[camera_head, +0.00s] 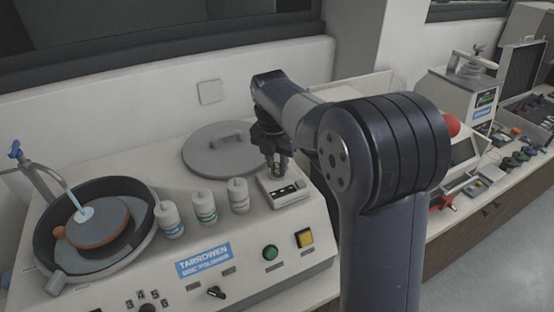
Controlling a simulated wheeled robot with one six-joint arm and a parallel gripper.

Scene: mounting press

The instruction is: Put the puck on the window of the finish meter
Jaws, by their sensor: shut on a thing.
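My gripper (279,172) points down over the back part of a small white box with a dark strip on its face, which looks like the finish meter (292,198). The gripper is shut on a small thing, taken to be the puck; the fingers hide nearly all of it. The meter's window cannot be made out clearly, as the gripper covers part of the box's top. I cannot tell whether the held thing touches the meter.
The meter sits on the disc polisher (140,285). Three white bottles (204,207) stand left of it, and a round grey lid (217,148) lies behind. A polishing bowl (48,215) with a running water tap (40,170) is at far left. My arm hides the bench's middle.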

